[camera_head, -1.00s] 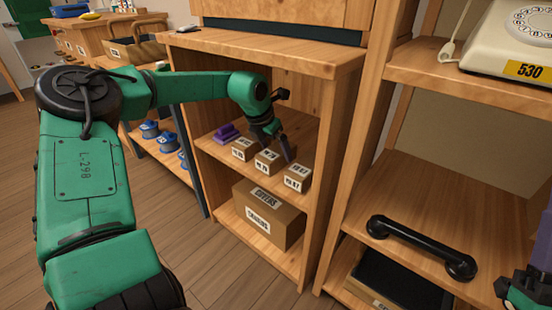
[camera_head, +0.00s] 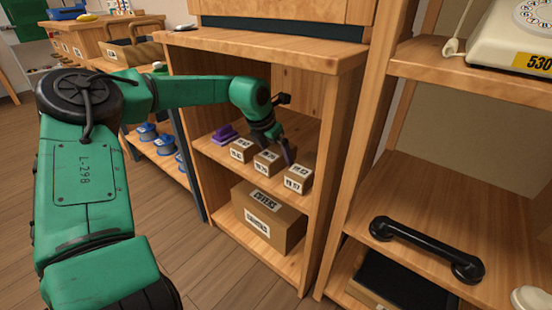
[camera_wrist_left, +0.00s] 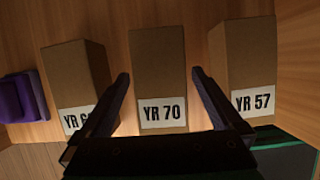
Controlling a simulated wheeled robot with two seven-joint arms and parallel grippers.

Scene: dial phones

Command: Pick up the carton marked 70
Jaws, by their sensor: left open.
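The carton marked YR 70 (camera_wrist_left: 158,75) is a small brown box with a white label, in the middle of three cartons in the left wrist view. It also shows on the cabinet's upper shelf in the head view (camera_head: 266,164), partly behind my gripper. My left gripper (camera_wrist_left: 160,88) is open, its two dark fingers on either side of this carton, with a gap at the right finger. In the head view my left gripper (camera_head: 281,148) reaches down over the cartons. Whether the fingers touch the carton cannot be told. My right gripper is not clearly seen.
A carton marked YR 57 (camera_wrist_left: 246,65) stands to the right, and another carton (camera_wrist_left: 75,75), its label partly hidden, to the left. A purple object (camera_head: 224,134) lies farther left. A larger box marked COVERS (camera_head: 268,218) is on the shelf below. The cabinet's side wall (camera_head: 338,150) stands close on the right.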

